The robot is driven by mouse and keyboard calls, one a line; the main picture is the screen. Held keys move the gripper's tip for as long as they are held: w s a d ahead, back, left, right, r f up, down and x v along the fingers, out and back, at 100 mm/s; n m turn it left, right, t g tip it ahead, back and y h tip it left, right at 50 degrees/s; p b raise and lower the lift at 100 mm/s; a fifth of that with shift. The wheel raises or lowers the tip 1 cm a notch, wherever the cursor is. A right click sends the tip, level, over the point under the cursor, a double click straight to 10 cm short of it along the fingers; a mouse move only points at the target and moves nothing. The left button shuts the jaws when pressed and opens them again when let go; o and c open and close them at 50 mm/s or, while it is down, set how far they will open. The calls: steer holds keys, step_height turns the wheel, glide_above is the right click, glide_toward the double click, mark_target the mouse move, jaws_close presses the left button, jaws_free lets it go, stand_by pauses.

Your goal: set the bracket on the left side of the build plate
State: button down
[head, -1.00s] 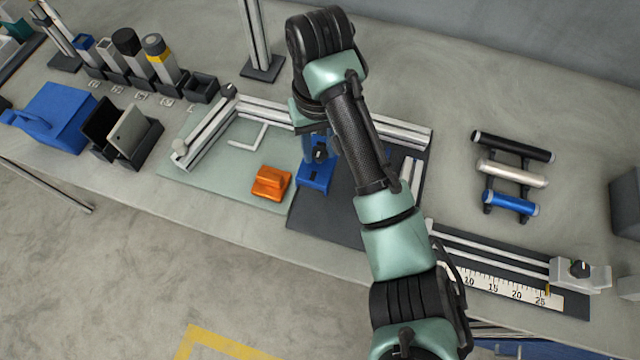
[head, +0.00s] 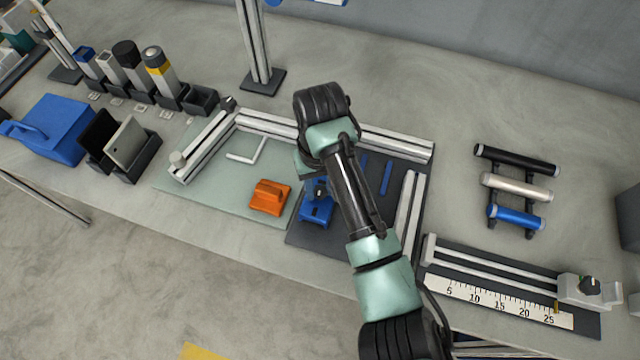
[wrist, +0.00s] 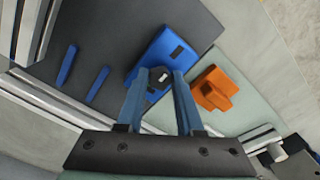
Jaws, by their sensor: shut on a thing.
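The build plate has a pale green left part (head: 205,200) and a dark grey right part (head: 340,248); which part the task's plate covers is unclear. A blue block with a dark knob (head: 315,214), seemingly the bracket, is over the dark part's front left, near the seam. My gripper (head: 319,188) is shut on its knob; the wrist view shows the fingertips (wrist: 160,78) around the knob and the blue block (wrist: 158,48) beneath. I cannot tell whether the block touches the plate. An orange block (head: 269,197) sits on the pale part, also in the wrist view (wrist: 213,90).
Metal rails (head: 270,124) border the plate's back, with further rails on its sides. A white L-shaped mark (head: 250,155) lies on the pale part. Two thin blue strips (head: 387,177) lie on the dark part. A ruler fixture (head: 500,303) and a tube rack (head: 515,188) stand right.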

steer(key=c, duration=0.5)
jaws_free()
steer(key=shift+f, duration=0.1)
steer(key=shift+c, duration=0.2)
step_height(320, 180, up, 12)
steer(key=p, duration=0.3)
steer(key=shift+r+p, duration=0.25)
steer(key=shift+p, duration=0.1)
